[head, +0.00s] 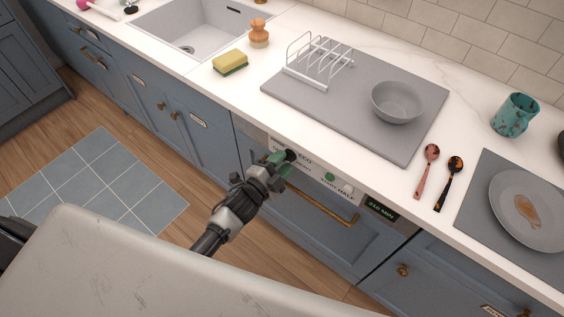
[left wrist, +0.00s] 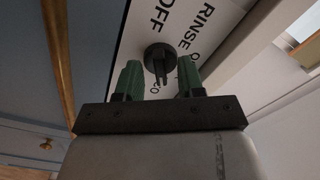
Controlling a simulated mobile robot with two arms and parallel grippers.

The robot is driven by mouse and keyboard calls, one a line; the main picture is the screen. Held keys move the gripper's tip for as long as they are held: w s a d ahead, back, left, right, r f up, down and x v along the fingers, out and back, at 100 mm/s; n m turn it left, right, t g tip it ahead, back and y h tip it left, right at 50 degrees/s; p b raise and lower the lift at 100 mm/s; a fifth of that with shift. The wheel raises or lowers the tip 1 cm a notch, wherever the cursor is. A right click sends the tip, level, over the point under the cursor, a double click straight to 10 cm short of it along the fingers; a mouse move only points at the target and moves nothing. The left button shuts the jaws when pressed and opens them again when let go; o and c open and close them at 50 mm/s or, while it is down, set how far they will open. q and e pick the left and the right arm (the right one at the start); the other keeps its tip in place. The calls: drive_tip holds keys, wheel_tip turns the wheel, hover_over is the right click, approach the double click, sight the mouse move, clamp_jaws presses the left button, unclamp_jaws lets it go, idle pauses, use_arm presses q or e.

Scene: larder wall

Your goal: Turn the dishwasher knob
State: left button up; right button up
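The dishwasher (head: 320,215) is a blue front with a brass bar handle and a white control strip. Its black knob (left wrist: 160,58) is round with a narrow raised grip, beside the printed words OFF and RINSE in the left wrist view. In the head view the knob (head: 291,155) is partly hidden by my gripper. My left gripper (head: 282,162) is at the knob. Its green fingers (left wrist: 159,78) are apart, one on each side of the knob's grip, with gaps visible. My right gripper is not in view.
The brass handle (head: 322,208) runs below the strip, close to my left gripper. A green button (head: 330,176) and a display (head: 381,208) reading about 210 MIN sit to the right. The worktop overhead holds a grey board (head: 345,120), bowl (head: 397,102) and two spoons.

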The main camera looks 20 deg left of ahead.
use_arm(q)
drive_tip(key=b+v, duration=0.1)
drive_tip(key=v, duration=0.9)
drive_tip(key=shift+s, duration=0.3)
drive_tip(key=shift+a, duration=0.1)
drive_tip(key=s+a+f+n+g+y, duration=0.1)
drive_tip(key=s+f+n+g+y, duration=0.15)
drive_tip(key=f, duration=0.55)
drive_tip(key=s+a+f+n+g+y, duration=0.1)
drive_tip(key=s+f+n+g, duration=0.2)
drive_tip(key=f, duration=0.5)
drive_tip(key=s+a+f+n+g+y, duration=0.15)
drive_tip(key=s+f, duration=0.25)
drive_tip(key=f, duration=0.5)
drive_tip(key=s+f+n+g, duration=0.3)
drive_tip(key=s+f, duration=0.3)
drive_tip(key=s, duration=0.6)
drive_tip(key=s+a+f+n+g+y, duration=0.1)
drive_tip(key=s+f+n+g, duration=0.2)
drive_tip(key=s+f+g, duration=0.3)
drive_tip(key=s+f, duration=0.1)
drive_tip(key=s, duration=0.4)
drive_tip(key=shift+s+f+n, duration=0.15)
drive_tip(key=shift+s+n, duration=0.15)
drive_tip(key=shift+s, duration=0.1)
drive_tip(key=shift+w+a, duration=0.1)
drive_tip(key=shift+c, duration=0.3)
